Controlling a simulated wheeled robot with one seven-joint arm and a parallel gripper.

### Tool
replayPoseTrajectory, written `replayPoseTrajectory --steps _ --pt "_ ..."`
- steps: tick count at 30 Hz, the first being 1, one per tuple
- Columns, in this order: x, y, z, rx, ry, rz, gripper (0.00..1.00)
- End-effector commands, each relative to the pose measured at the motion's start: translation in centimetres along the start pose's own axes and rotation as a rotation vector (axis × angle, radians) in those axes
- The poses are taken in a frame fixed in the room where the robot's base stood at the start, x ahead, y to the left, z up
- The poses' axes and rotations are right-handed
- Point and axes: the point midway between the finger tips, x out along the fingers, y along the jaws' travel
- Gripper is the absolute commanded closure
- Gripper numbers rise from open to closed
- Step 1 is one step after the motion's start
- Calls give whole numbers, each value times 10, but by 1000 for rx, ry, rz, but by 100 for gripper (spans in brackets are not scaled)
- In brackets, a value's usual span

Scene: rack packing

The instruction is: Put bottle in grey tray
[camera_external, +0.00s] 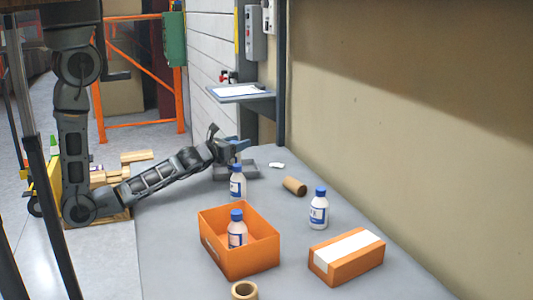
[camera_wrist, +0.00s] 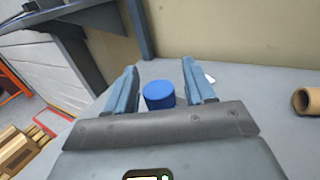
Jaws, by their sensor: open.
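The grey tray (camera_external: 222,174) lies at the far part of the table, partly hidden behind a white bottle with a blue cap (camera_external: 237,186). My gripper (camera_external: 238,145) is low above the tray area, behind and above that bottle in the picture. In the wrist view its two fingers (camera_wrist: 160,85) are apart, with a blue cap (camera_wrist: 159,95) showing between them. I cannot tell whether they touch it, or which bottle it belongs to. A second bottle (camera_external: 237,234) stands in the orange open box (camera_external: 250,262). A third bottle (camera_external: 319,212) stands on the table at right.
A closed orange box with a white stripe (camera_external: 347,256) lies at front right. A cardboard tube (camera_external: 294,186) and a small white item (camera_external: 276,165) lie near the wall. A tape roll (camera_external: 244,290) is at the front. A clipboard shelf (camera_external: 240,91) sticks out behind.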

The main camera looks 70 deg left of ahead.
Motion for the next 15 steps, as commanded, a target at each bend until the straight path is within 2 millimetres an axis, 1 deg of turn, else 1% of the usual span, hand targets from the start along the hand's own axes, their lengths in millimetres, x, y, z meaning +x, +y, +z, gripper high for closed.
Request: replayPoseTrajectory --steps 4,6,8,11,15 --pt "0 0 1 0 0 0 46" --pt "0 0 5 -1 -1 0 46" --pt "-6 0 1 0 2 -1 46" --pt "-21 -1 1 -1 3 -2 46" --pt "-49 -1 0 -1 3 -2 46"
